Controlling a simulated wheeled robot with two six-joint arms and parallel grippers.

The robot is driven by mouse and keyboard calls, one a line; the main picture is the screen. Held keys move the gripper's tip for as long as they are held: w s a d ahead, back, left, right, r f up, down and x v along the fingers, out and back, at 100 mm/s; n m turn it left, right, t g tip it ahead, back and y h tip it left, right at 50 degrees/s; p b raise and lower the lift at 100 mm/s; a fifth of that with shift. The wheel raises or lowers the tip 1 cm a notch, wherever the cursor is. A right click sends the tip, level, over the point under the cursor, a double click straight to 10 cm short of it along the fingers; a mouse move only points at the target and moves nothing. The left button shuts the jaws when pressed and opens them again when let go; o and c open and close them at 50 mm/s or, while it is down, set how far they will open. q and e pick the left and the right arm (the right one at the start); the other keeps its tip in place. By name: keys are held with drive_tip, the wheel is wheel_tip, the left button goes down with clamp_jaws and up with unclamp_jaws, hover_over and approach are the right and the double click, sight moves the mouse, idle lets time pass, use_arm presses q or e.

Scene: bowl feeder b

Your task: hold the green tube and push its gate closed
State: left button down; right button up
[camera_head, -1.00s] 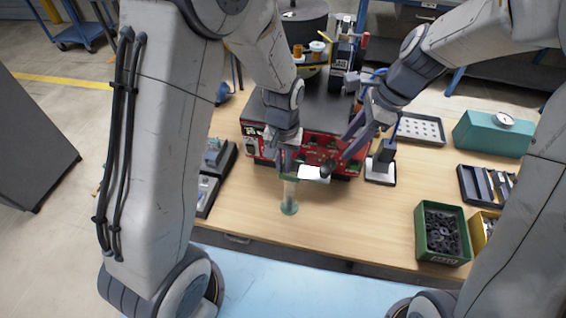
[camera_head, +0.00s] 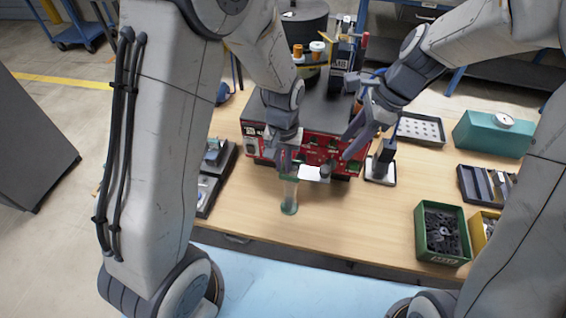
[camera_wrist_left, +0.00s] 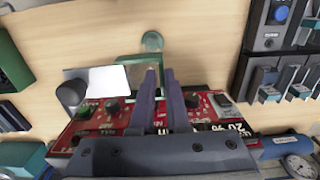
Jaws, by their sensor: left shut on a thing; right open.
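The clear green tube (camera_head: 289,196) stands upright on the table in front of the red machine, on a round green foot. Its square green collar (camera_wrist_left: 140,64) shows in the left wrist view. My left gripper (camera_head: 285,168) is shut on the tube near its top; its two fingers (camera_wrist_left: 158,72) lie close together at the collar. My right gripper (camera_head: 345,148) is open and empty, above and right of the knob.
The red machine (camera_head: 317,147) with a dark top stands close behind the tube. A small dark stand (camera_head: 381,172) is to the right. A green bin of dark parts (camera_head: 442,233) sits front right. Grey fixtures (camera_head: 212,170) lie left. The table front is clear.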

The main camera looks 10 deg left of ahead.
idle(0.3)
clamp_jaws()
drive_tip(key=w+d+f+y, duration=0.2)
drive_tip(key=d+y, duration=0.2)
drive_tip(key=d, duration=0.6)
approach(315, 171)
drive_tip(key=shift+s+d+f+g+y, duration=0.1)
drive_tip(key=shift+s+f+g+y, duration=0.1)
drive_tip(key=shift+f, duration=0.7)
drive_tip(key=shift+s+f+g+y, duration=0.1)
drive_tip(key=shift+s+f+g, duration=0.1)
drive_tip(key=shift+f, duration=0.75)
